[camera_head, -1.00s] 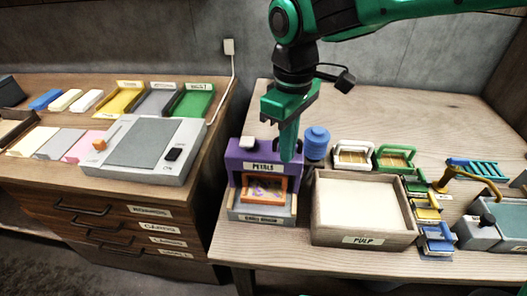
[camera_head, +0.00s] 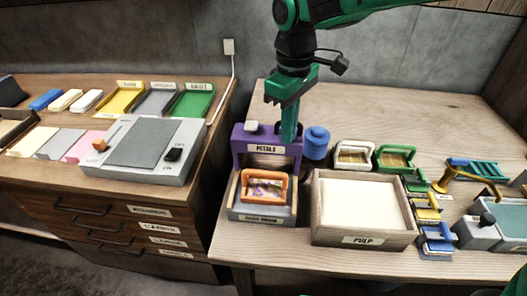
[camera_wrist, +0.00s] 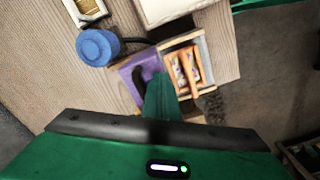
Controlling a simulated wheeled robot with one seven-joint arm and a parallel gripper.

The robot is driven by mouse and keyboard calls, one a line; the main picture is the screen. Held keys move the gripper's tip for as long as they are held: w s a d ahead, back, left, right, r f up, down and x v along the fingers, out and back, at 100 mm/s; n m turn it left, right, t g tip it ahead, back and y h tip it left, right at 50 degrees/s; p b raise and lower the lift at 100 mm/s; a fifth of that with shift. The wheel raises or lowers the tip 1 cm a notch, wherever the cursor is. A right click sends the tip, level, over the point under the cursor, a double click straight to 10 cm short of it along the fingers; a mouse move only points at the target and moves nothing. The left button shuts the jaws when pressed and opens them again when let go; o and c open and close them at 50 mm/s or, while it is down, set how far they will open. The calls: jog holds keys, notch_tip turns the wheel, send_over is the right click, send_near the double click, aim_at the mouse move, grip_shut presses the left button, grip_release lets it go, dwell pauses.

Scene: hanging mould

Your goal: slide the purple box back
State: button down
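The purple box (camera_head: 266,149), labelled PETALS, stands at the back of a grey wooden tray (camera_head: 262,214) on the right table. It has a small white block on top. An orange-framed mould (camera_head: 264,189) lies in the tray, in front of the box. My gripper (camera_head: 289,138) points down at the box's right end, its fingers together as one narrow green shape. In the wrist view the fingers (camera_wrist: 162,100) overlap the purple box (camera_wrist: 140,72). Their exact contact with it is hidden.
A blue round container (camera_head: 316,143) stands just right of the box. A pulp tray (camera_head: 362,241) sits to the right of the mould. White (camera_head: 354,154) and green (camera_head: 396,158) framed moulds stand behind it. The table behind is bare.

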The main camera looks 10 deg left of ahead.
jog(key=w, duration=0.6)
jog(key=shift+a+f, duration=0.15)
dwell(0.4)
jog(key=shift+s+r, duration=0.3)
jog(key=shift+r, duration=0.25)
notch_tip(320, 180, up, 8)
dwell(1.0)
dwell(0.3)
